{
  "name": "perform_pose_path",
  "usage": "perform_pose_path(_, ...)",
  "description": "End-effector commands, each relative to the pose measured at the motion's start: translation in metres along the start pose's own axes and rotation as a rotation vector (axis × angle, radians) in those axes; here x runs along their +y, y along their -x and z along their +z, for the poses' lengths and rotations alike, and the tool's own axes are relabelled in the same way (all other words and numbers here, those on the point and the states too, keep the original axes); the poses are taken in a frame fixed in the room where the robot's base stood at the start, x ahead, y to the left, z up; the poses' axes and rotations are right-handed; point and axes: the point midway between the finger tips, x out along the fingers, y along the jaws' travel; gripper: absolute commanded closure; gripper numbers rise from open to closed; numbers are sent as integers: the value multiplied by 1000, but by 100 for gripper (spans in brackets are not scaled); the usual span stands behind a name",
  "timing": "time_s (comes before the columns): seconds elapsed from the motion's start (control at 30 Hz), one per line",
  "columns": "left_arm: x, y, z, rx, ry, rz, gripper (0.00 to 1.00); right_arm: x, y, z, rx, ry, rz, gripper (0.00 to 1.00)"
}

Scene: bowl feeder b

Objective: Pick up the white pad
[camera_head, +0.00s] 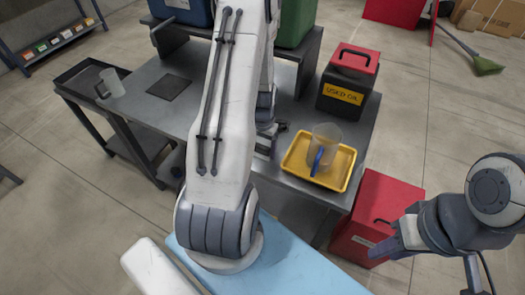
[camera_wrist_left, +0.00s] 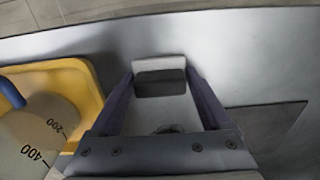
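A pale block that looks like the white pad shows in the left wrist view (camera_wrist_left: 158,63), with a dark band on the side nearer the camera. It lies between the fingertips of my left gripper (camera_wrist_left: 160,77). The fingers are spread about as wide as the block, and I cannot tell whether they press on it. In the head view my left arm hides most of this gripper and the pad. My right gripper (camera_head: 422,270) is open and empty at the lower right, away from the table.
A yellow tray (camera_head: 345,178) holds a clear measuring jug (camera_head: 325,145) beside the left gripper. A black and red box (camera_head: 348,80) stands behind it on the grey table (camera_head: 185,120). A dark mat (camera_head: 168,87) and a clear jug (camera_head: 112,82) are left. A red box (camera_head: 377,215) stands right.

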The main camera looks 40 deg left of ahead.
Motion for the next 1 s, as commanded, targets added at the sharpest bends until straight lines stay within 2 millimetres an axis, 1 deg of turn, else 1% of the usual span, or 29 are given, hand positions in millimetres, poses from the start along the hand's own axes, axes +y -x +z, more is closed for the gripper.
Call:
perform_pose_path(0.37,0,3,0,1,0,0,78,0,0,0,0,0,0,67)
perform_pose_path(0.47,0,10,-1,2,0,0,78,0,-2,0,0,0,0,67)
perform_pose_path(0.57,0,21,-1,3,0,-1,78,0,-3,0,0,0,0,67)
perform_pose_path(0.67,0,39,-1,6,0,-2,78,0,-5,0,0,0,0,67)
perform_pose_path(1.0,62,85,42,3,-8,0,78,1,-14,1,0,0,0,67)
